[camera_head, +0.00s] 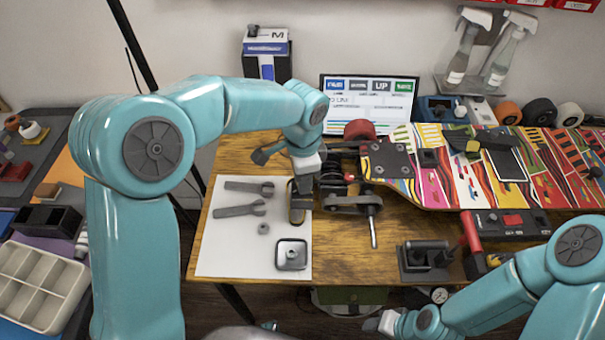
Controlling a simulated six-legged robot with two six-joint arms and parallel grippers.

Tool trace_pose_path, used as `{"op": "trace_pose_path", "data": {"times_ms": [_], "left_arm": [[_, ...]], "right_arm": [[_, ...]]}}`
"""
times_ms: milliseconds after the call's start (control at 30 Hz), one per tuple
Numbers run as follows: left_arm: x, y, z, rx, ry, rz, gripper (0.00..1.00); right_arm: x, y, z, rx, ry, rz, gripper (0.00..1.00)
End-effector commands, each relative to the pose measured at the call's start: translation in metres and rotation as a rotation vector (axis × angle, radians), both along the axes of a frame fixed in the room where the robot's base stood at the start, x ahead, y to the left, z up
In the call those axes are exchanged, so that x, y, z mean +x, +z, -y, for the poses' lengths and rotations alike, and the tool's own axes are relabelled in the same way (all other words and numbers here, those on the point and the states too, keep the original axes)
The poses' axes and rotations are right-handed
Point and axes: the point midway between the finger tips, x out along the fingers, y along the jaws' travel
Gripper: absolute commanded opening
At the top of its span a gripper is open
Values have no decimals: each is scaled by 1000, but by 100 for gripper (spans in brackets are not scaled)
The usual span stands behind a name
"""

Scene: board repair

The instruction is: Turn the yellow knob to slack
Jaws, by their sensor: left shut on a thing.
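My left gripper (299,205) points down at the right edge of the white sheet, beside the truck assembly (350,203) of the upturned skateboard (440,184). It is shut on a small dark thing, mostly hidden by its fingers. A thin yellowish edge shows at the fingers, but I cannot tell if it is the yellow knob. A black piece with a yellow part (472,147) sits on the board, well right of this gripper. My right gripper (385,322) is low in front of the table, apart from everything on it; its opening cannot be made out.
The white sheet (225,255) holds two wrenches (240,208), a nut (263,228) and a square metal dish (291,254). A black block (425,258) and a red-handled tool (471,230) lie at the right. A screen (370,100) and spray bottles (505,55) stand behind.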

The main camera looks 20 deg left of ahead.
Motion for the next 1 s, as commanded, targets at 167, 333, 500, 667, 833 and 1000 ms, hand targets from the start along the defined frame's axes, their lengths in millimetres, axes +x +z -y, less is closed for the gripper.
{"op": "trace_pose_path", "data": {"times_ms": [167, 333, 500, 667, 833, 1000], "left_arm": [[1, 1, 0, -1, -21, 4, 0], [1, 1, 0, -1, -24, 5, 0], [1, 1, 0, -1, -24, 5, 0], [1, 1, 0, -1, -23, 4, 54], [0, 1, 0, -1, -23, 3, 54], [1, 12, 0, -1, -23, 5, 54]], "right_arm": [[0, 1, 0, 0, 0, 0, 43], [0, 1, 0, 0, 0, 0, 43], [0, 1, 0, 0, 0, 0, 43], [0, 1, 0, 0, 0, 0, 43], [0, 1, 0, 0, 0, 0, 43], [0, 2, 0, 0, 0, 0, 43]]}}
